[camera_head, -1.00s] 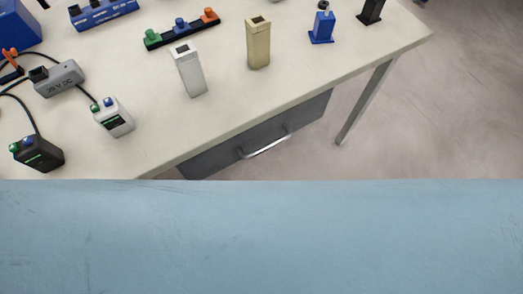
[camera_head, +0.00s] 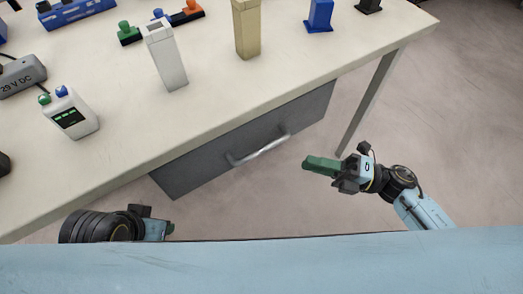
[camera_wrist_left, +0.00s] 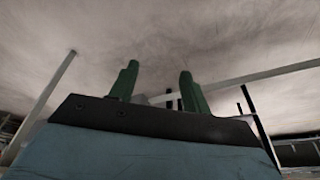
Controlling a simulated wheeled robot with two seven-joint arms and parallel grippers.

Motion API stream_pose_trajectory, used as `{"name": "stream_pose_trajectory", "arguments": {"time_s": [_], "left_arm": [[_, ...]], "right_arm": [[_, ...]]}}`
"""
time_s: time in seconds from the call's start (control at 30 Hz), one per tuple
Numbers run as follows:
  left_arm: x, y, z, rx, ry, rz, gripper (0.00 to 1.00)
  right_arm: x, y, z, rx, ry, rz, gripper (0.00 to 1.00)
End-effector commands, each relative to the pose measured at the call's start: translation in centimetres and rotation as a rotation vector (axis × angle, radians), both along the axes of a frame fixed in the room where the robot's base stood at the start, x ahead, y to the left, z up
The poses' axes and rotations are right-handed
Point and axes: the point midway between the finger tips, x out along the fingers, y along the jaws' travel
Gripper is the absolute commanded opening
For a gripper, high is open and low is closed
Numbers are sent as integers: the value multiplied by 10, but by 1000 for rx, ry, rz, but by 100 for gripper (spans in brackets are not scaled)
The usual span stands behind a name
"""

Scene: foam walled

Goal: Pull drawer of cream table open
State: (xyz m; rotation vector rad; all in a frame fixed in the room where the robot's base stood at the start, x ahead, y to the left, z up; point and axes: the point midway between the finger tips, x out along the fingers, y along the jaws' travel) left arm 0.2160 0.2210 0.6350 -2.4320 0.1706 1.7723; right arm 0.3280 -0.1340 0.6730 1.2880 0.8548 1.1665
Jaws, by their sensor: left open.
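The cream table (camera_head: 215,95) fills the upper left of the head view. Its grey drawer (camera_head: 195,170) hangs under the front edge and looks shut, with a silver bar handle (camera_head: 258,151) on its front. My right gripper (camera_head: 308,164), with green fingers, is to the right of the handle and apart from it; its finger gap cannot be made out. My left gripper (camera_head: 172,228) is low at the left, below the drawer, its fingers mostly hidden. In the left wrist view its two green fingers (camera_wrist_left: 157,85) are spread with nothing between them.
On the tabletop stand a white box (camera_head: 167,60), a tan box (camera_head: 246,30), a blue device (camera_head: 319,15) and a white device with a green display (camera_head: 72,115). A grey table leg (camera_head: 370,100) stands right of the drawer. The floor (camera_head: 455,120) at right is clear.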

Motion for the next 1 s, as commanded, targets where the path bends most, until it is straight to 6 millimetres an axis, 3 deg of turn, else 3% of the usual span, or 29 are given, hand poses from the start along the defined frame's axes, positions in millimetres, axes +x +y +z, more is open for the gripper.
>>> {"name": "stream_pose_trajectory", "arguments": {"time_s": [0.13, 0.53, 0.7, 1.0], "left_arm": [[2, -2, 4, -6, -19, -2, 48], [42, -17, 15, -55, -240, -25, 48], [52, -21, 20, -68, -296, -30, 48], [54, -22, 21, -71, -312, -32, 48]], "right_arm": [[7, 25, 4, 6, -1, -2, 22], [27, 100, 14, 5, 2, -4, 22], [31, 116, 16, 4, 4, -4, 22], [32, 120, 17, 2, 5, -4, 22]]}}
